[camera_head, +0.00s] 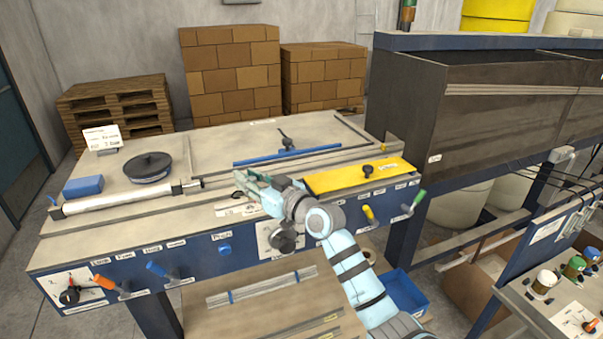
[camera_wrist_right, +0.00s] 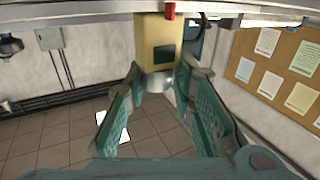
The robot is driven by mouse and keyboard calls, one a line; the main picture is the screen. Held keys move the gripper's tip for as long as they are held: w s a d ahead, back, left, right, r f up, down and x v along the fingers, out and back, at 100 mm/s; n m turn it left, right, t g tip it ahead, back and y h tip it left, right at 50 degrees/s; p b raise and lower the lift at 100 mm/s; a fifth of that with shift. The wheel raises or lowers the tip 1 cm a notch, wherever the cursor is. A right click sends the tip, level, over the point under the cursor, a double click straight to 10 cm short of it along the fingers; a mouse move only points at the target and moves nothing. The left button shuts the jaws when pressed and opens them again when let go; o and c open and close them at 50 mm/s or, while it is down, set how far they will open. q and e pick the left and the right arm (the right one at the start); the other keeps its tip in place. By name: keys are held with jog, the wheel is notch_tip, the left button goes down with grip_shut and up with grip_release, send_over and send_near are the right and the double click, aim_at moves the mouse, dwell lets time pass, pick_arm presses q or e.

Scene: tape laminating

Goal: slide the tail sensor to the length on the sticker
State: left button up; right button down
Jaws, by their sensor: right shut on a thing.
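My right gripper (camera_head: 243,180) reaches over the middle of the laminating table, its fingers pointing left. In the right wrist view its two teal fingers are closed around the lower end of a tan block (camera_wrist_right: 160,30) with a dark window and a grey cylinder below. This looks like the tail sensor, hanging from a rail (camera_wrist_right: 75,17). In the head view the gripper hides it. A white card (camera_head: 102,137) with writing stands at the back left; it may be the sticker, and its text is too small to read. My left gripper is out of view.
A white roller (camera_head: 118,200), black disc (camera_head: 148,167) and blue block (camera_head: 83,186) lie on the table's left. A yellow plate (camera_head: 350,178) with a black knob is just right of my gripper. Coloured levers line the blue front panel (camera_head: 200,250).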

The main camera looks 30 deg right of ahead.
aim_at(225, 204)
jog(key=a, duration=0.3)
jog(key=w+a, duration=0.1)
jog(key=a, duration=0.2)
jog(key=shift+w+a+p, duration=0.1)
jog(key=shift+a+p, duration=0.1)
jog(key=shift+p, duration=0.2)
jog(key=c, duration=1.4)
grip_release()
jog(key=shift+w, duration=0.1)
jog(key=shift+c, duration=0.2)
jog(key=v, duration=1.2)
